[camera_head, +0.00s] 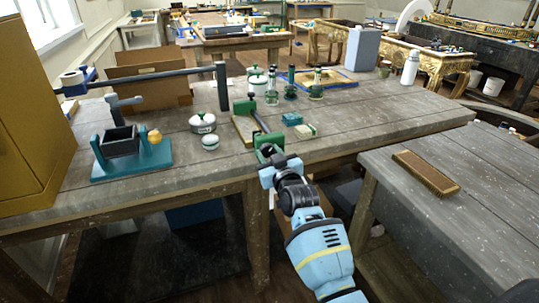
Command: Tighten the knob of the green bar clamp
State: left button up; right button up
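The green bar clamp (243,130) lies on the wooden workbench (380,112) near its front edge, with a dark bar and a green end block (266,151) toward me. My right gripper (272,163), on a light blue arm from the lower right, is at that near end, at the bench's front edge. The clamp's knob is not clearly visible; the gripper covers that area. I cannot tell whether the fingers touch or hold it. My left gripper is not in view.
Green-and-white lidded pots (203,123) and small bottles stand left of and behind the clamp. Small teal and cream blocks (291,119) lie to its right. A teal stand (132,158) is at left. A brush (425,172) lies on the right table. The bench's right part is mostly clear.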

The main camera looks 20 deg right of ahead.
jog(key=c, duration=0.4)
jog(key=shift+r+m+p, duration=0.2)
jog(key=shift+m+p, duration=0.35)
jog(key=shift+m, duration=0.85)
jog(key=shift+f+m, duration=0.15)
jog(key=shift+m, duration=0.25)
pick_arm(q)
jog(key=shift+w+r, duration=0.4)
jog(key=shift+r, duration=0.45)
pick_arm(e)
jog(key=shift+f, duration=0.1)
